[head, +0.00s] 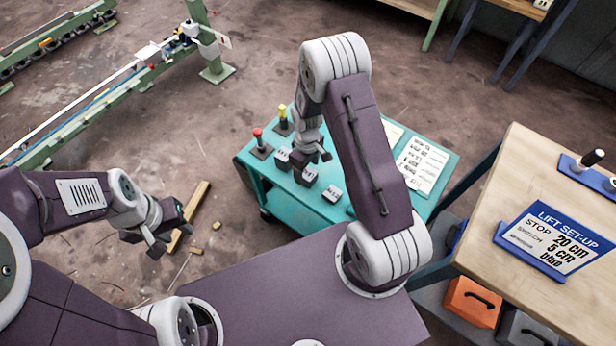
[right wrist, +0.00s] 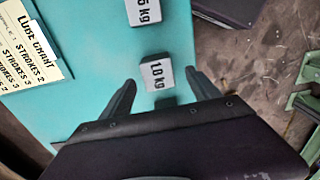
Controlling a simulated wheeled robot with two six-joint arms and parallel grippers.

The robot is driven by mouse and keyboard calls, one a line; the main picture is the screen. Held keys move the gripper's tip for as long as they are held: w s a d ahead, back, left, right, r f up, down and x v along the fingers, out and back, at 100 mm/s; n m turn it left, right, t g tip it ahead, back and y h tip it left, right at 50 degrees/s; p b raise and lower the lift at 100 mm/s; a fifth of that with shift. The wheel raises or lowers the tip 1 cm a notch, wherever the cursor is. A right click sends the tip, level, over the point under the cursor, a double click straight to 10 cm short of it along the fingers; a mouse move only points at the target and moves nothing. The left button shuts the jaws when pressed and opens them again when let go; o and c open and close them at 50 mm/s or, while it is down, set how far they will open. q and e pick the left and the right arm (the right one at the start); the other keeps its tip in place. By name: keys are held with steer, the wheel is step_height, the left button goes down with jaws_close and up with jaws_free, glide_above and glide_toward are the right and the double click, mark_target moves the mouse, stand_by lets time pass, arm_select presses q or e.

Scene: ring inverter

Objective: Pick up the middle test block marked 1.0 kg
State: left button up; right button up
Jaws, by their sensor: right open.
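The middle test block (head: 307,176), grey with a pale face, stands on the teal cart top between two similar blocks. In the right wrist view the block marked 1.0 kg (right wrist: 156,75) lies between the fingertips, with a gap on each side. My right gripper (head: 312,157) is open just above the middle block; whether its fingers reach down beside it I cannot tell. A second block (right wrist: 143,12), its label cut to "5 kg", is at the top edge of that view.
Another block (head: 283,158) and a third (head: 332,193) flank the middle one. A red-knobbed lever (head: 259,138), a yellow-topped one (head: 283,118) and a chart (head: 422,165) are on the cart (head: 285,195). A wooden table (head: 500,180) with a lift set-up sign (head: 553,240) stands right.

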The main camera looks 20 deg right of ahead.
mark_target(308, 173)
steer(key=f, duration=0.5)
steer(key=shift+d+f+b, duration=0.1)
steer(key=shift+d+b, duration=0.1)
steer(key=shift+b, duration=0.15)
jaws_close()
